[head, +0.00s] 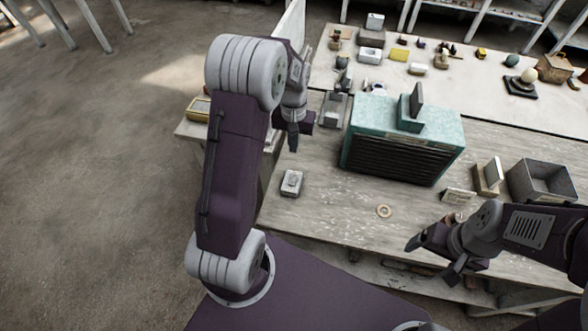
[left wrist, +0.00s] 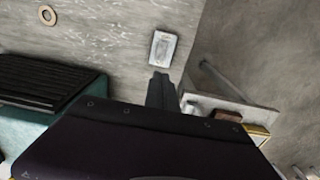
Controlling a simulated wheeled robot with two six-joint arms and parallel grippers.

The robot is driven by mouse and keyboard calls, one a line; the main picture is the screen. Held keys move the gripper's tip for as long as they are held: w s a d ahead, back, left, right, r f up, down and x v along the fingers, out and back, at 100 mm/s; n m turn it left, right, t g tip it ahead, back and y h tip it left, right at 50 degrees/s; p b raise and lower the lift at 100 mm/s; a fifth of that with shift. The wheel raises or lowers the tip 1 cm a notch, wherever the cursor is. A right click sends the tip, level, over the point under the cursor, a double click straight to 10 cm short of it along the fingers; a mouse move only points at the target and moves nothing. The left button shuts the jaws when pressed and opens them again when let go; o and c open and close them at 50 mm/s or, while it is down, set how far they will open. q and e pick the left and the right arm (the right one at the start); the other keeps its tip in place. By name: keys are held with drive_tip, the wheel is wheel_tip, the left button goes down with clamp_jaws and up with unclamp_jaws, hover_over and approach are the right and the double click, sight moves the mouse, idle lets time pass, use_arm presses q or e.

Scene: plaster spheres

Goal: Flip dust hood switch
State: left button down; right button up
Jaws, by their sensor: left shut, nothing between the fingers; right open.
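The switch (head: 291,183) is a small light box with a grey plate, lying on the table's left part near the edge. It also shows in the left wrist view (left wrist: 163,48), just beyond my fingertips. The dust hood (head: 405,140) is a teal box with a dark slatted front, to the right of the switch. My left gripper (head: 293,148) is shut and empty, pointing down behind the switch in the head view, apart from it. My right gripper (head: 432,262) is open and empty at the table's front edge. Which way the switch is set cannot be told.
A wooden ring (head: 384,211) lies on the table (head: 330,215) right of the switch. A teal block with an upright plate (head: 413,108) stands on the hood. A grey bin (head: 543,180) is at the right. The tabletop around the switch is clear.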

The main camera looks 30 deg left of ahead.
use_arm(q)
drive_tip(key=p, duration=0.3)
approach(294, 176)
drive_tip(key=f, duration=0.6)
drive_tip(key=shift+w+a+f, duration=0.1)
drive_tip(key=shift+w+f, duration=0.1)
drive_tip(key=shift+f, duration=0.25)
drive_tip(key=shift+f+b, duration=0.25)
drive_tip(key=shift+b, duration=0.3)
drive_tip(key=shift+s+r, duration=0.15)
drive_tip(key=shift+s, duration=0.05)
